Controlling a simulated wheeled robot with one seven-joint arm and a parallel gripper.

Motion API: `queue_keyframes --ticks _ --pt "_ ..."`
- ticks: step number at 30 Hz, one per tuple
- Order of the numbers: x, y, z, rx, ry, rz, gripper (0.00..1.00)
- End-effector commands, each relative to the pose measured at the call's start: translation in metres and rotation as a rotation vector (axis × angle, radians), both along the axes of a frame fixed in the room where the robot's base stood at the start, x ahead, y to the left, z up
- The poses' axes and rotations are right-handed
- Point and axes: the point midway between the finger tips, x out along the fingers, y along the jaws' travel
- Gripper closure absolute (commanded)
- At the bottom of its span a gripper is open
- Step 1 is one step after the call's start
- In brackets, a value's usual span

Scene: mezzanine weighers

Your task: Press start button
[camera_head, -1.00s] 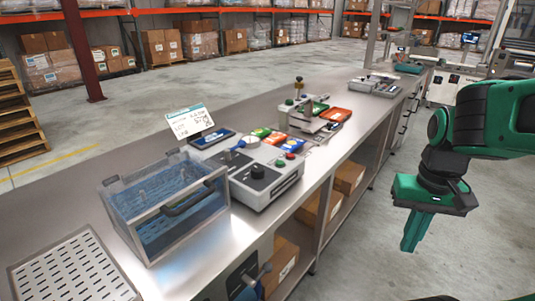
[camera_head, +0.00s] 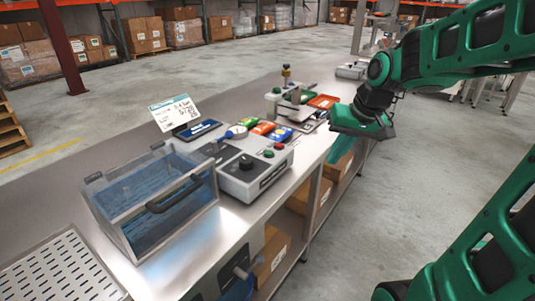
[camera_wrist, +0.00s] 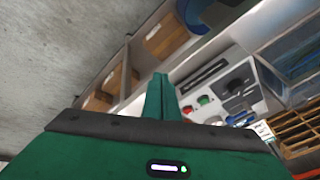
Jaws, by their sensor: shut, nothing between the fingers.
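A grey control box (camera_head: 233,179) stands on the bench, right of the clear water bath. No label marking a start button is readable. In the wrist view, the green button (camera_wrist: 203,100) and red button (camera_wrist: 187,109) show right of the fingers, with the black knob (camera_wrist: 237,86) beyond. My gripper (camera_head: 337,160) is shut and empty, pointing down right of the box, beside the bench front edge, apart from the buttons.
A clear lidded bath (camera_head: 150,212) and a slotted plate (camera_head: 62,270) lie to the left. A sign (camera_head: 174,113) stands behind the box. Coloured packets (camera_head: 264,128) and a device with a bottle (camera_head: 273,102) are close behind and right. Open floor lies right of the bench.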

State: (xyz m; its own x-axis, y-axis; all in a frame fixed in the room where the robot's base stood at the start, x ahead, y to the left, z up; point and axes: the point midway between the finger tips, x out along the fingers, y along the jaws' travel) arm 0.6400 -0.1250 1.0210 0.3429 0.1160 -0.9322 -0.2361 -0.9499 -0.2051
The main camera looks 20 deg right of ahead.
Motion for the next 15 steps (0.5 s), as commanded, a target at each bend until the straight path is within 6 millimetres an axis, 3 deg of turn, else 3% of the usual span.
queue_keyframes --ticks 1,3,6,9,15 --pt "0.027 0.011 0.005 0.025 -0.04 0.034 1.0" --pt "0.061 0.031 0.014 0.07 -0.101 0.081 1.0" --pt "0.102 0.059 0.027 0.14 -0.181 0.139 1.0" --pt "0.132 0.083 0.04 0.208 -0.244 0.187 1.0" --pt "0.16 0.111 0.057 0.294 -0.31 0.236 1.0"
